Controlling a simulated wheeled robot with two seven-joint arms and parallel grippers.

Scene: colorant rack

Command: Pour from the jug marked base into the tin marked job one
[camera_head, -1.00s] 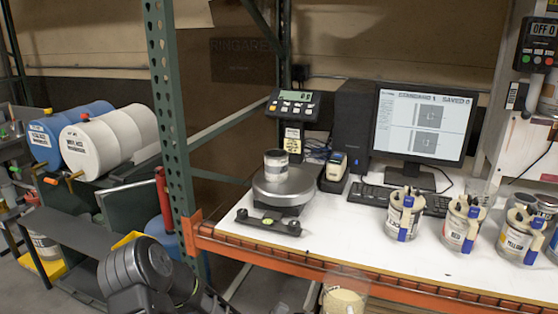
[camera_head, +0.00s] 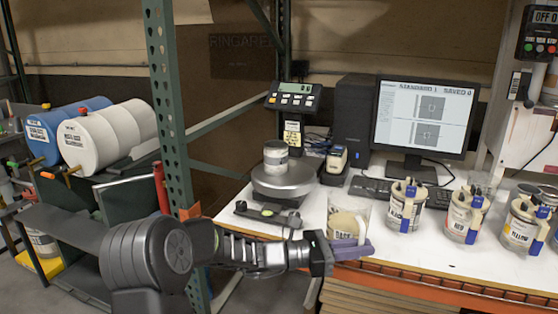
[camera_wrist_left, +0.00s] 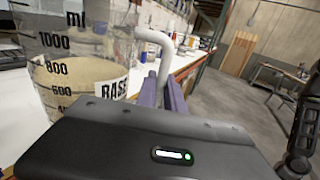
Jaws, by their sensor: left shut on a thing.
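The clear jug marked BASE (camera_head: 345,222) holds a cream liquid and is held upright at the table's front edge. My left gripper (camera_head: 352,250) is shut on the jug's handle. In the left wrist view, the jug (camera_wrist_left: 75,75) shows a scale in ml, with the liquid near the 800 mark. The white handle (camera_wrist_left: 158,45) stands between the purple fingers (camera_wrist_left: 163,95). A small tin (camera_head: 275,158) stands on the round pan of the scale (camera_head: 285,180), behind and left of the jug. Its label is too small to read. My right gripper is not in view.
Several labelled colorant jugs, one black (camera_head: 406,205) and one red (camera_head: 465,215), stand to the right on the white table. A monitor (camera_head: 423,118), keyboard and scale display (camera_head: 293,95) are behind. A green rack post (camera_head: 168,110) rises at the left.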

